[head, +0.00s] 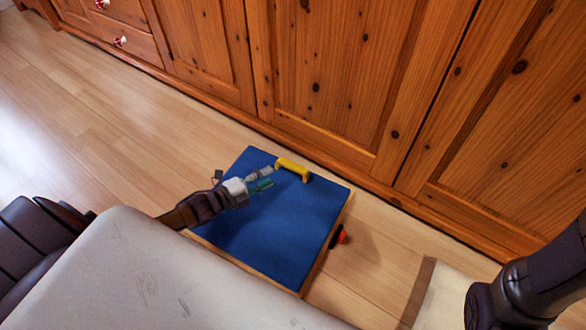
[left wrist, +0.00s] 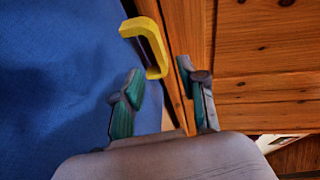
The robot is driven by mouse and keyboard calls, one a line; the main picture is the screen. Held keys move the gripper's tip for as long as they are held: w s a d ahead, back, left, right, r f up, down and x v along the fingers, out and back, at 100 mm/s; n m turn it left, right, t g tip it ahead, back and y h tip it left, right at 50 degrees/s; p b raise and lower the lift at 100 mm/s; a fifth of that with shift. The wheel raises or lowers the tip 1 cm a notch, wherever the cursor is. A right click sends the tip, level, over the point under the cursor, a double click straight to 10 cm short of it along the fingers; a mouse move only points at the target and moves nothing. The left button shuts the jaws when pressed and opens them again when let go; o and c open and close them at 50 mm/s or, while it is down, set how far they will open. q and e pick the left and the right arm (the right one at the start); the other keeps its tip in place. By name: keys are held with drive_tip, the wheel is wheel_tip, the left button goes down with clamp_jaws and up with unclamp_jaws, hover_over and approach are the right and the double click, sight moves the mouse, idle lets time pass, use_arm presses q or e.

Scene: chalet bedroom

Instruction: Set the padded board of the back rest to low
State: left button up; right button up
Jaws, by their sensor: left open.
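The back rest's blue padded board (head: 275,225) shows in the head view close to the floor in front of the cabinets. It fills the left side of the left wrist view (left wrist: 50,90). A yellow handle (head: 293,169) stands on the board's far edge. It also shows in the left wrist view (left wrist: 150,45), just beyond the fingertips. My left gripper (head: 266,179) is over the board, a little left of the handle. Its fingers (left wrist: 165,88) are apart with nothing between them. The board's near left part is hidden by my body and arm. My right gripper is out of view.
A small red and black part (head: 340,237) sticks out at the board's right side. Wooden cabinets (head: 320,80) stand close behind the board. A pale piece with a brown edge (head: 422,290) lies at the lower right. The wooden floor (head: 90,120) at left is clear.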

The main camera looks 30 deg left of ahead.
sight(292, 164)
use_arm(q)
drive_tip(key=b+x, duration=0.2)
drive_tip(key=x, duration=0.2)
drive_tip(key=b+x, duration=0.3)
drive_tip(key=x, duration=0.2)
drive_tip(key=shift+w+f, duration=0.15)
drive_tip(key=shift+f, duration=0.1)
drive_tip(key=shift+w+d, duration=0.25)
drive_tip(key=shift+w, duration=0.1)
clamp_jaws()
